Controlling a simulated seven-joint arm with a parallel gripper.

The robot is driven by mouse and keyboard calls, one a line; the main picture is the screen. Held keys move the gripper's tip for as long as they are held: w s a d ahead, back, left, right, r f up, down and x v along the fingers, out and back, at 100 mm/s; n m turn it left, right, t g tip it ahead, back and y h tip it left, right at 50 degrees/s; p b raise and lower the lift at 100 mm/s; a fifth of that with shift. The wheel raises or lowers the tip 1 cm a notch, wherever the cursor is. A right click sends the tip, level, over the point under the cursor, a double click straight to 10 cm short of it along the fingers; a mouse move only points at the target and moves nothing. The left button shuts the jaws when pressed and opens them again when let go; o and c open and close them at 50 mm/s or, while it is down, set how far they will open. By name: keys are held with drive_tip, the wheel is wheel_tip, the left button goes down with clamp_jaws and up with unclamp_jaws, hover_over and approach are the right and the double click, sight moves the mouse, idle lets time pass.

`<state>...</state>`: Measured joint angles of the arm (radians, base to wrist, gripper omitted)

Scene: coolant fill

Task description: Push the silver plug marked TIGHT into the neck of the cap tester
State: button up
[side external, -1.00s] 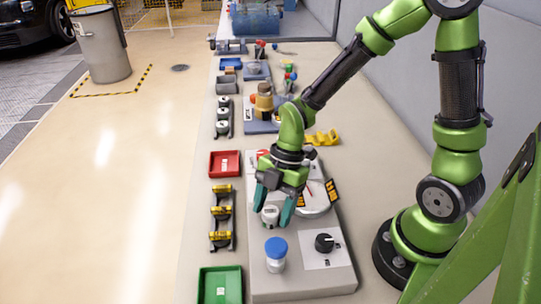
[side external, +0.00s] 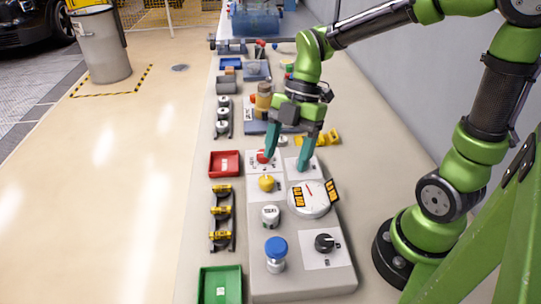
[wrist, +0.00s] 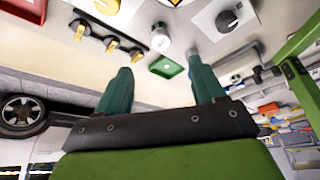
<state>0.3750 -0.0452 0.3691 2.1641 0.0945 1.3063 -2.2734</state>
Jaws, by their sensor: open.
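The silver plug (side external: 270,216) with a pale label stands upright on the grey cap tester (side external: 312,282), left of its round gauge. The label is too small to read surely. The neck under the plug does not show, so I cannot tell how deep the plug sits. My gripper (side external: 286,163) is open and empty, with its teal fingers pointing down over the far end of the tester, away from the plug. In the wrist view the open fingers (wrist: 160,66) have nothing between them.
The tester also carries a yellow knob (side external: 266,183), a gauge (side external: 310,200), a black dial (side external: 324,243) and a blue-capped container (side external: 276,255). To the left are a red tray (side external: 225,164), a rack of yellow plugs (side external: 221,214) and a green tray (side external: 220,286).

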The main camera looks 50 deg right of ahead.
sight(271, 211)
drive_tip(key=v, duration=0.4)
drive_tip(key=shift+a, duration=0.1)
drive_tip(key=shift+a+f, duration=0.1)
drive_tip(key=shift+a, duration=0.15)
drive_tip(key=c, duration=0.4)
drive_tip(key=a+f+n, duration=0.1)
drive_tip(key=a, duration=0.1)
drive_tip(key=s+a+f+n+g+h, duration=0.1)
drive_tip(key=n, duration=0.1)
drive_tip(key=s+a+f+n+h, duration=0.1)
drive_tip(key=a, duration=0.1)
drive_tip(key=shift+s+a+f+n, duration=0.15)
drive_tip(key=shift+s+a+n, duration=0.05)
drive_tip(key=shift+a+n, duration=0.2)
clamp_jaws()
drive_tip(key=f+n+h, duration=0.1)
drive_tip(key=n, duration=0.1)
drive_tip(key=w+a+f+n+t+h, duration=0.1)
drive_tip(key=f+n, duration=0.1)
drive_tip(key=shift+w+a+h, duration=0.1)
drive_tip(key=shift+a+h, duration=0.1)
drive_tip(key=shift+h, duration=0.1)
drive_tip(key=shift+w+d+f+n, duration=0.1)
drive_tip(key=shift+w+f+n, duration=0.1)
drive_tip(key=shift+f+n, duration=0.1)
drive_tip(key=shift+f, duration=2.7)
